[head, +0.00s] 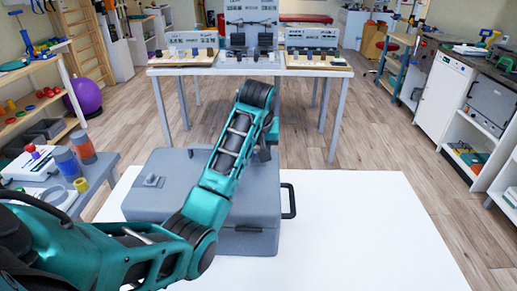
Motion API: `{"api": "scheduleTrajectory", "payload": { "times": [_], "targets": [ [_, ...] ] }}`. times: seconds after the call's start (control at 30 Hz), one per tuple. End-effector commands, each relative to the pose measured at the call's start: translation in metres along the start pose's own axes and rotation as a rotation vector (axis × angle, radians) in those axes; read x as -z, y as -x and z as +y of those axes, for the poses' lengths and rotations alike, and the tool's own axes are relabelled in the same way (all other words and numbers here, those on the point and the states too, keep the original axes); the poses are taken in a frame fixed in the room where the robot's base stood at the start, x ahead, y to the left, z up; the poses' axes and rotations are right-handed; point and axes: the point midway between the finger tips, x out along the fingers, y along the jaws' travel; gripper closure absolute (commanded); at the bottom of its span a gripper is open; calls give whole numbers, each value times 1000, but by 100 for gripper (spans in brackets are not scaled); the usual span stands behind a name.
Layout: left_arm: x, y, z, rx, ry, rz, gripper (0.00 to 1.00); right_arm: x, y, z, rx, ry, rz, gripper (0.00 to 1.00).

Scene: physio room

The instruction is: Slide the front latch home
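A closed grey case (178,169) lies on the white table. A black handle (289,201) sticks out from its right side. A small raised grey fitting (152,181) sits on the left part of the lid; I cannot tell whether it is a latch. My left arm crosses over the case and hides much of its middle and near side. My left gripper (264,154) points down near the case's far right corner, mostly behind the arm's own links. Its fingers are too small and covered to read, and contact is unclear. My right gripper is out of view.
The white table (370,230) is bare right of the case. A grey side table (92,172) at the left holds cylinders and a white device. Behind, a white table (250,69) carries panels and boards. A white cabinet (443,100) stands at the right.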

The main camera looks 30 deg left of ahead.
Motion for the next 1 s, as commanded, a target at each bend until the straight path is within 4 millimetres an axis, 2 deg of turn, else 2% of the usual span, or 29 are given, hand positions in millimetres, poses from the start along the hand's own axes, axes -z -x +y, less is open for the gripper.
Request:
{"api": "scheduleTrajectory", "payload": {
  "times": [0.07,0.33,0.77,1.0],
  "targets": [
    [0,0,0,0,0,0,74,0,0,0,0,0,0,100],
    [0,0,0,0,0,0,100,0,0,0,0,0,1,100],
    [1,0,0,0,0,0,100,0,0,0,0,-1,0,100],
    [21,-8,0,2,1,-2,100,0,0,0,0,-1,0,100]
  ]
}}
